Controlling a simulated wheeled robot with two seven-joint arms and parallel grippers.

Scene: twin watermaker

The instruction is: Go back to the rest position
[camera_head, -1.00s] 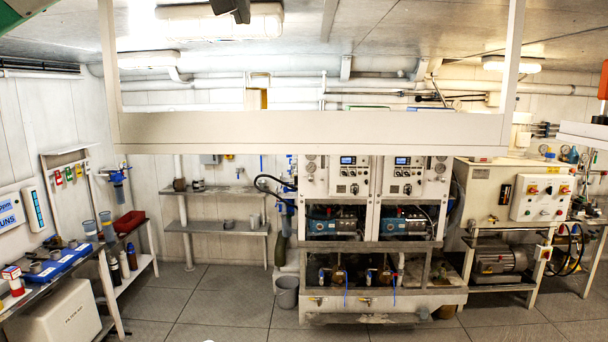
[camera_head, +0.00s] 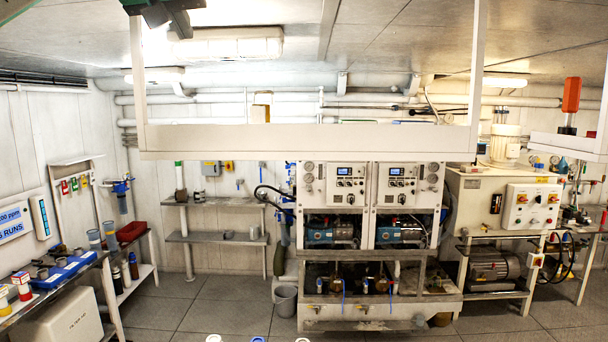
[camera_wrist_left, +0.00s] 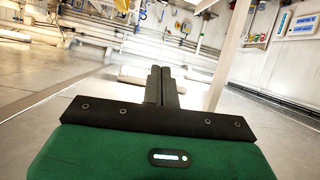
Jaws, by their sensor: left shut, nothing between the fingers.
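My left gripper (camera_head: 182,24) shows at the top left of the head view, raised near the ceiling in front of a ceiling lamp. Its dark fingers hang down from a green and black body. In the left wrist view the two black fingers (camera_wrist_left: 160,84) lie side by side, shut with nothing between them, beyond the green gripper body. Nothing touches the fingers. My right gripper is not in view.
A white overhead frame (camera_head: 300,139) crosses the view. Behind it stand twin control panels (camera_head: 350,184) above pumps. A bench with a blue tray (camera_head: 66,270) is at left, a white cabinet (camera_head: 485,200) at right. Several bottle tops (camera_head: 257,339) show at the bottom edge. Grey floor is open.

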